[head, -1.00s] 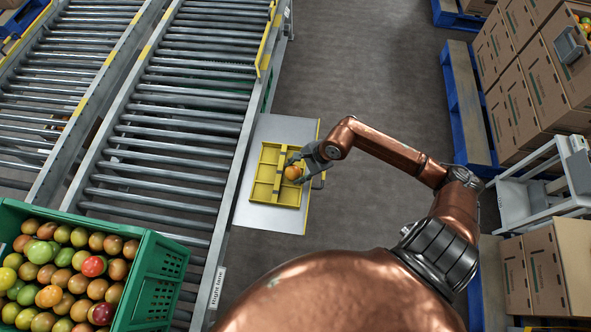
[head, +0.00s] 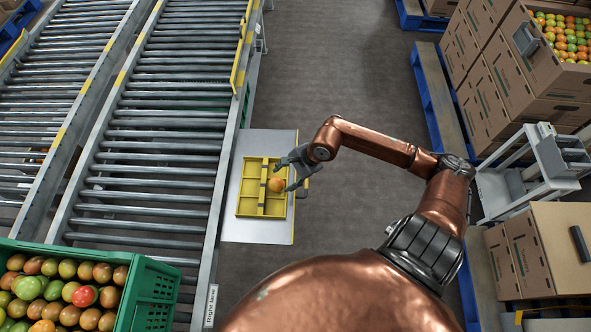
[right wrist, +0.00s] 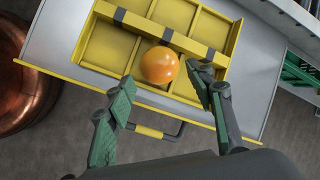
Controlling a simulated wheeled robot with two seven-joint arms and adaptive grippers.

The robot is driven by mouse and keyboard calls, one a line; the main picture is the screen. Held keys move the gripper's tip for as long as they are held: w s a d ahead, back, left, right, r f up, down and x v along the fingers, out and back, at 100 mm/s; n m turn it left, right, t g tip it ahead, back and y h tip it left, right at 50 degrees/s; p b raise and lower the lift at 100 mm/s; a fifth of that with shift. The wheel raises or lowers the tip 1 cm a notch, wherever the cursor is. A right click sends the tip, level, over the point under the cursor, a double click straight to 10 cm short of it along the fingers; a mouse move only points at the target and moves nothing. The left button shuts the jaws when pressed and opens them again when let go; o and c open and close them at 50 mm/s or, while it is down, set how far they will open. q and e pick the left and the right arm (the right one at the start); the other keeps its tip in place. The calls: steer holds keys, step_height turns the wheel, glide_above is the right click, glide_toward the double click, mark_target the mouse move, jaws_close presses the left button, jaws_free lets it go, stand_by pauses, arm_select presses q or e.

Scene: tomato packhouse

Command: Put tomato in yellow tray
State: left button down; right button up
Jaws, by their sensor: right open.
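The yellow tray (head: 239,189) lies on a grey metal shelf beside the roller conveyor and is split into compartments by dividers. An orange tomato (head: 277,184) is at the tray, right of its middle in the head view. In the right wrist view the tomato (right wrist: 160,67) appears over a compartment of the tray (right wrist: 83,47), close to a divider; its underside is hidden. My right gripper (head: 288,175) is over the tray's right side. In the right wrist view its fingers (right wrist: 162,77) are spread, with the tomato between and just beyond their tips. My left gripper is not in view.
A green crate (head: 151,297) full of tomatoes stands at the lower left on the conveyor (head: 160,145). The grey shelf (head: 258,230) has a handle at its right edge. Cardboard boxes (head: 520,95) and a metal stand (head: 535,165) are at the right. Open floor lies between.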

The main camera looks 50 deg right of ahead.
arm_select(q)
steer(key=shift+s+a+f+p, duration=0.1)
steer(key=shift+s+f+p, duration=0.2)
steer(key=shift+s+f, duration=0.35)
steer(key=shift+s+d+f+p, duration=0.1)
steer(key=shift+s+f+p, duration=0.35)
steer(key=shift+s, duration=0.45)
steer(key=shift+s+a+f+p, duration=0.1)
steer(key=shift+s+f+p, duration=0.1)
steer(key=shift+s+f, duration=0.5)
arm_select(e)
steer(key=v, duration=0.7)
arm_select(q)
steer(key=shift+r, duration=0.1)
arm_select(e)
steer(key=shift+f, duration=0.1)
